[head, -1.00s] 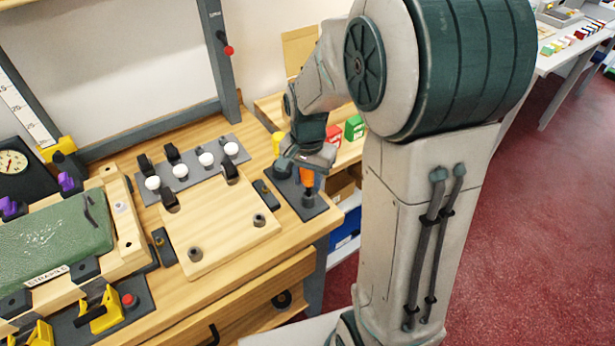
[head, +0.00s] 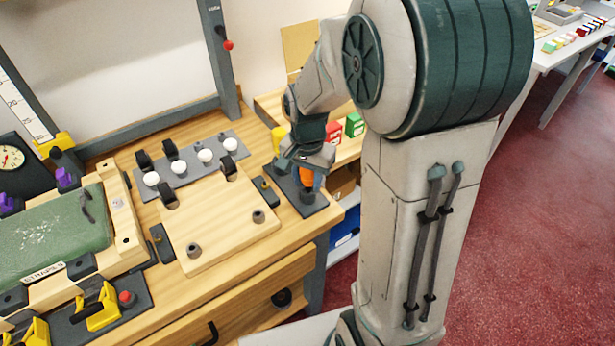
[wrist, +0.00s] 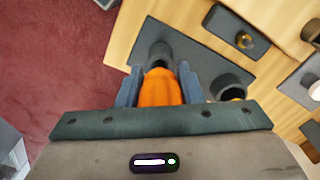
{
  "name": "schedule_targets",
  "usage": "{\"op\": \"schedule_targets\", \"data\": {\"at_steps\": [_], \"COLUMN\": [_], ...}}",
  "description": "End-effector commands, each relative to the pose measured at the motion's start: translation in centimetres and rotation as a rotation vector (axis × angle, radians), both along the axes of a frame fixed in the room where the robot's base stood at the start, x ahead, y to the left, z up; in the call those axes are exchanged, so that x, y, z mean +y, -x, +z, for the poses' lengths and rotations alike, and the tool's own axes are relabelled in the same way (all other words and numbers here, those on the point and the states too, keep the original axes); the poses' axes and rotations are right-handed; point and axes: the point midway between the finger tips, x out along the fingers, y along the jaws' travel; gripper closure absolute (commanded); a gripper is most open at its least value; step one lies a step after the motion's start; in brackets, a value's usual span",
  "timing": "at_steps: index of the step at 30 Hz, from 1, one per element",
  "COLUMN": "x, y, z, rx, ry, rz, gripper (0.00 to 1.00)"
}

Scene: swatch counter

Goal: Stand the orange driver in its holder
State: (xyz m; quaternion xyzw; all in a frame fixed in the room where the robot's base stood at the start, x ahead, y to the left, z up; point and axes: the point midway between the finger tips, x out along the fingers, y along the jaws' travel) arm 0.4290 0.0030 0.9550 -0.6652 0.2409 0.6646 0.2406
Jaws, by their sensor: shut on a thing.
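The orange driver (head: 306,176) is upright between the fingers of my gripper (head: 308,166), at the right end of the wooden counter. In the wrist view my gripper (wrist: 160,88) is shut on its orange handle (wrist: 160,90). Directly below the driver in the head view is a dark round holder cup (head: 307,195) on a dark plate (head: 322,204). The wrist view shows a dark round part (wrist: 160,52) just beyond the handle. The driver's lower end is hidden, so I cannot tell how far it is inside the cup.
A second dark cup (wrist: 229,84) stands beside the driver on the plate. A yellow handle (head: 278,138) is behind my gripper. A wooden board (head: 225,235) and a grey strip with white knobs (head: 185,178) lie left. Red and green boxes (head: 354,125) stand behind.

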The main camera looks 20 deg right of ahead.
Motion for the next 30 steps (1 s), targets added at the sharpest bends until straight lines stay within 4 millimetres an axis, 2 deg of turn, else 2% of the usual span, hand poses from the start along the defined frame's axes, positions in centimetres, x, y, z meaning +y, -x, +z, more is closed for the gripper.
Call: {"op": "schedule_targets", "data": {"at_steps": [16,30], "x": [0.0,0.0], "y": [0.0,0.0], "z": [-1.5,-1.5], "rx": [0.000,0.000], "ry": [0.000,0.000], "rz": [0.000,0.000], "gripper": [0.90,0.90]}}
